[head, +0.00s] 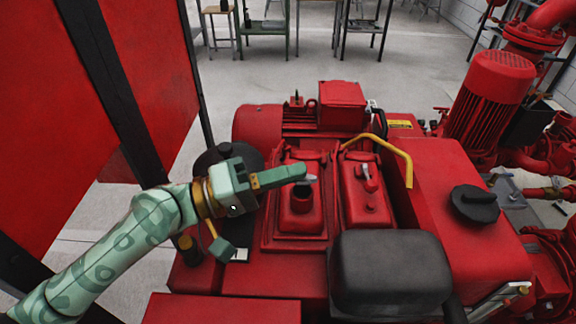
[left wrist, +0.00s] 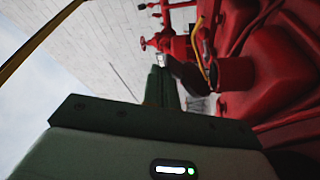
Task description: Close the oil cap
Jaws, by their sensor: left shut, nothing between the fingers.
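A red filler neck (head: 301,197) with a dark open mouth stands on the left engine cover. It also shows as a red cylinder in the left wrist view (left wrist: 236,72). My left gripper (head: 305,176) is shut and empty, its fingertips just above and behind the neck's mouth. In the left wrist view its green fingers (left wrist: 160,78) point toward the neck, beside a dark piece at its end. A small grey part shows at the fingertips in the head view; I cannot tell if it is the oil cap. My right gripper is not in view.
The right engine cover (head: 368,190) carries a small lever. A yellow bent pipe (head: 392,150) rises behind it. A black box-shaped part (head: 390,272) stands in front. A black round cap (head: 474,203) sits on the red housing at right. A red panel (head: 150,80) stands at left.

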